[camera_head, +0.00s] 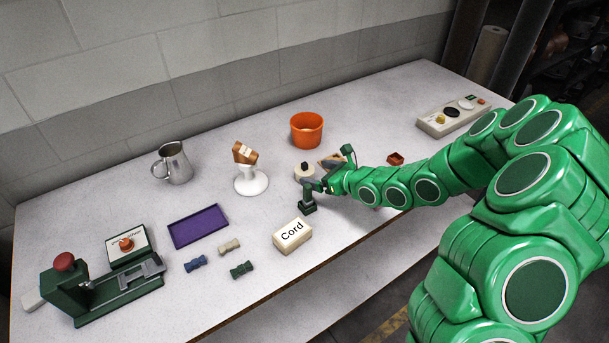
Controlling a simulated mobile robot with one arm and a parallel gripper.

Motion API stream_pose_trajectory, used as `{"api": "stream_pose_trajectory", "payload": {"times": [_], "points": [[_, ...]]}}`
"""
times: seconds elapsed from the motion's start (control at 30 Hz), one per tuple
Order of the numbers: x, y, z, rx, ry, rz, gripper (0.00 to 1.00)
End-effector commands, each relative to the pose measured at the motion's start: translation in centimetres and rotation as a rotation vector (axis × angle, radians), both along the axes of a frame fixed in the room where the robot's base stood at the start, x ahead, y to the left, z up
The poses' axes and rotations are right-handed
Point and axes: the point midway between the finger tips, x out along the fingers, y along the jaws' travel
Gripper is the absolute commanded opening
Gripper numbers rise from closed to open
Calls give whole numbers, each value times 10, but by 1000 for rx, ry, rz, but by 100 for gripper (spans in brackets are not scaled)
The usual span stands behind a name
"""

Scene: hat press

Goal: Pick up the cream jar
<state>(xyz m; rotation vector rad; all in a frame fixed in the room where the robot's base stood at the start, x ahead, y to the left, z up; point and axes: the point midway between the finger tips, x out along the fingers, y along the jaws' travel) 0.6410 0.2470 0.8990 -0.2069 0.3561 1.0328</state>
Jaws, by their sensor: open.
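The cream jar (304,173), a short round pale piece with a small dark knob on top, stands upright near the middle of the table. The dark green arm end partly hides its lower right side. My gripper (327,179) is open, with one dark finger low in front of the jar and the other up to the right and behind. The jar is just left of the space between the fingers; I cannot tell whether any finger touches it.
An orange pot (306,130) stands behind the jar. A white stand (250,182) with a brown block is to its left, and a cream "Cord" box (292,235) in front. A purple tray (198,226), steel jug (174,164) and green press (100,290) lie farther left.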

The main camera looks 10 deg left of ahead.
Motion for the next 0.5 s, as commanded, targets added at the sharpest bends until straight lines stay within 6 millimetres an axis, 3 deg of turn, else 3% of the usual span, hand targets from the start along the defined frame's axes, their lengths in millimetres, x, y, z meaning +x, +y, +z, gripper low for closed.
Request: {"api": "stream_pose_trajectory", "payload": {"times": [0.5], "points": [[18,31,-17,-2,1,3,93]]}}
